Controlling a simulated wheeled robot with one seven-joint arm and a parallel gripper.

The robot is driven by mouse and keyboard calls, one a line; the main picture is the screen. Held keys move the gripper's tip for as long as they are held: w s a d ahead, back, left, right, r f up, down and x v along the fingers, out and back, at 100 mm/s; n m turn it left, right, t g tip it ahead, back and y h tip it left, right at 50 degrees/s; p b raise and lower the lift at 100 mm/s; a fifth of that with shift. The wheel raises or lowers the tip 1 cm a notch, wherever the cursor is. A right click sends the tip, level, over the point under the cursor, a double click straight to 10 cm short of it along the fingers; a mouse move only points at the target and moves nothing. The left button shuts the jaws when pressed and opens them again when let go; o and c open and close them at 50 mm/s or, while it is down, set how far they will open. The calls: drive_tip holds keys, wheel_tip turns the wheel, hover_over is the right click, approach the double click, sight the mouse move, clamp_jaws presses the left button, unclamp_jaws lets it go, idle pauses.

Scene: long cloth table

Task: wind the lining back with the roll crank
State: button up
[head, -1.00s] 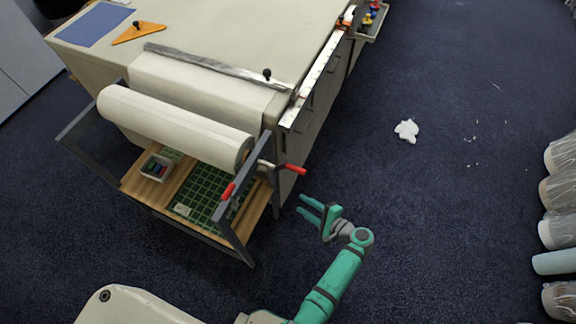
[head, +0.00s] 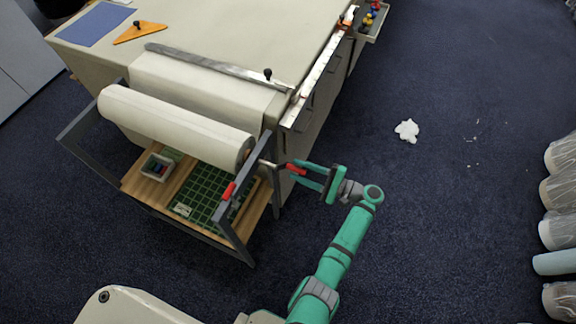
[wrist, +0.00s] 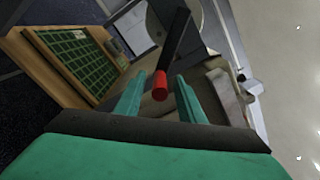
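The roll of cream lining (head: 175,125) lies across the metal frame at the table's near end, and a sheet of lining (head: 200,84) runs over the tabletop behind it. The roll crank has a red grip (head: 296,169) on the right side of the frame. A second red grip (head: 228,191) is at the frame's front. My gripper (head: 304,172) is open, with its teal fingers at the right-hand red grip. In the wrist view the red grip (wrist: 160,86) shows between the two fingers, with gaps on both sides; contact is not visible.
A metal bar (head: 215,67) lies across the lining on the table. Below the roll, a wooden shelf holds a green cutting mat (head: 205,187) and a small box (head: 157,167). A white scrap (head: 407,130) lies on the floor. Wrapped rolls stand at the far right.

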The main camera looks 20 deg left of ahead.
sight(287, 166)
drive_tip(key=shift+w+a, duration=0.1)
drive_tip(key=shift+a, duration=2.2)
clamp_jaws()
